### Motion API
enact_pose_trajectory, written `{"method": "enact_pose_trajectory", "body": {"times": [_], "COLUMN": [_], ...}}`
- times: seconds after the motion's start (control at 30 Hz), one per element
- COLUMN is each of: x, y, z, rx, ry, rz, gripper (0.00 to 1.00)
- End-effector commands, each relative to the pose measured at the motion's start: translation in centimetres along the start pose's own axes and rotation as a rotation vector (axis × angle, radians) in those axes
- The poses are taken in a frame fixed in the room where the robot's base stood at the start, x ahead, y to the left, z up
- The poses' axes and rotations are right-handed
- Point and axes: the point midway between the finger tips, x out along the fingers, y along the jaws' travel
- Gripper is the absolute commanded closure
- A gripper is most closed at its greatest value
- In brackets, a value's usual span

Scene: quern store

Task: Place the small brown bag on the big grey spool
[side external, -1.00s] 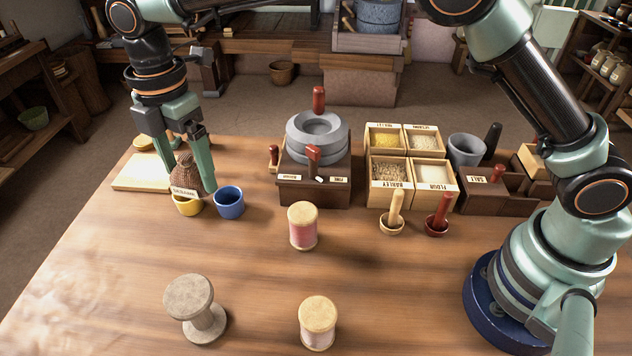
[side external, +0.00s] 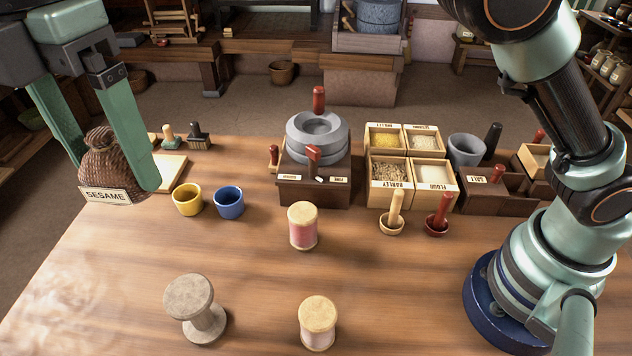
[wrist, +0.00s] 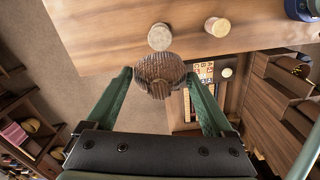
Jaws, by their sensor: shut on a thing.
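The small brown bag (side external: 112,165), woven and tagged SESAME, is held between the green fingers of my gripper (side external: 115,165) at the left of the side external view. It appears raised above the table, near its left edge. In the wrist view the bag (wrist: 159,74) sits between the fingertips of my gripper (wrist: 158,82). The big grey spool (side external: 195,308) stands upright on the table at the front left, apart from the bag, its round top bare. The grey spool (wrist: 160,37) also shows beyond the bag in the wrist view.
A pink spool (side external: 303,226) and a pale spool (side external: 318,322) stand right of the grey spool. A yellow cup (side external: 187,200) and a blue cup (side external: 229,203) stand behind it. The quern (side external: 318,140) and grain boxes (side external: 410,168) are farther back.

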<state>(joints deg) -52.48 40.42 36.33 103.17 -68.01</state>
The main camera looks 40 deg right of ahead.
Motion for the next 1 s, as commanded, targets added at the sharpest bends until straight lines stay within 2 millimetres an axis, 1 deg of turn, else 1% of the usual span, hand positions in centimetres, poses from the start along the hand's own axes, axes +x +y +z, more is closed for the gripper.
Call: {"method": "enact_pose_trajectory", "body": {"times": [0.17,0.27,0.37,0.6,0.7,0.8,0.93,1.0], "x": [2.1,4.0,6.1,11.9,13.7,14.8,15.6,16.5], "y": [-0.1,-0.1,-0.1,-0.1,-0.1,0.0,0.0,-0.1], "z": [0.0,0.1,0.1,0.1,0.1,0.1,0.1,0.1], "rx": [0.0,0.0,0.0,0.0,0.0,0.0,0.0,0.0], "ry": [-0.001,-0.002,-0.002,-0.002,-0.001,0.0,0.0,-0.001], "rz": [-0.003,-0.004,-0.005,-0.004,-0.003,-0.001,-0.001,-0.002], "gripper": [0.75,0.75,0.75,0.75,0.75,0.75,0.75,0.75]}}
